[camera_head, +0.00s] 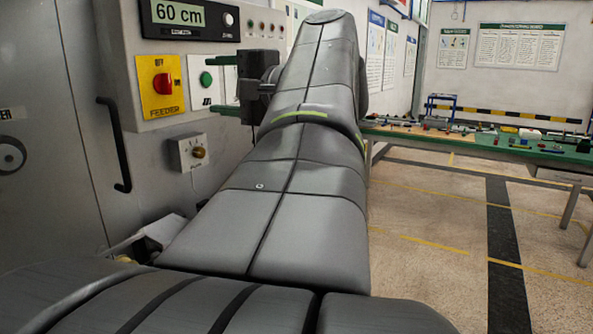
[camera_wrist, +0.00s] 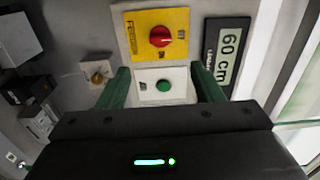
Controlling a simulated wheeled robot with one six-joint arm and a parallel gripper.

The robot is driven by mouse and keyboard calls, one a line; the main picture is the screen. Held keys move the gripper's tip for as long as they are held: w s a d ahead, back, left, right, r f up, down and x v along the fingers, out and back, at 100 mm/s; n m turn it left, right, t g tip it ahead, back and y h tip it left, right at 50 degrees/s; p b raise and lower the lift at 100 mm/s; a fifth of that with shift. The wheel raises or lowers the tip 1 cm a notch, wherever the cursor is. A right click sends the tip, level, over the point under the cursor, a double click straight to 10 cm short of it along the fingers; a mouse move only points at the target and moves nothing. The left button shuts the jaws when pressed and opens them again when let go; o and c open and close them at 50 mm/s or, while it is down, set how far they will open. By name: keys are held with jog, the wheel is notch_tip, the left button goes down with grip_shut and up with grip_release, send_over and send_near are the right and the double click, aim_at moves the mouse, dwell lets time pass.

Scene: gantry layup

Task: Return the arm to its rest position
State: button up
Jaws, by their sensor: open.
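My arm stretches from the bottom of the head view up towards the control panel (camera_head: 225,20) on the left wall. My gripper (camera_head: 215,84) has dark green fingers, one above the other in that view, pointing left at the panel. In the wrist view my gripper (camera_wrist: 161,72) is open with nothing between its fingers. A green push button on a white plate (camera_head: 206,79) lies in front of the gap. The button (camera_wrist: 164,86) also shows between the fingers in the wrist view. I cannot tell whether the fingers touch the panel.
A red rotary switch on a yellow plate (camera_head: 162,85) and a "60 cm" display (camera_head: 180,14) are beside the button. A small knob box (camera_head: 192,152) sits below. A door handle (camera_head: 117,145) sticks out at left. A green workbench (camera_head: 470,143) with small items stands right; floor before it is clear.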

aim_at(168, 82)
jog(key=x, duration=1.4)
jog(key=shift+s+a+r+p, duration=0.1)
jog(key=shift+p, duration=0.25)
jog(key=shift+r+m+p, duration=0.2)
jog(key=shift+m+p, duration=0.2)
jog(key=shift+p, duration=0.35)
jog(key=shift+s+d+r+m+p, duration=0.1)
jog(key=shift+d+m+p, duration=0.15)
jog(key=shift+m+p, duration=0.65)
jog(key=m+p, duration=0.6)
jog(key=shift+r+m, duration=0.1)
jog(key=shift+m, duration=0.2)
jog(key=shift+f+m+p, duration=0.2)
jog(key=shift+m+p, duration=1)
jog(key=shift+m, duration=0.1)
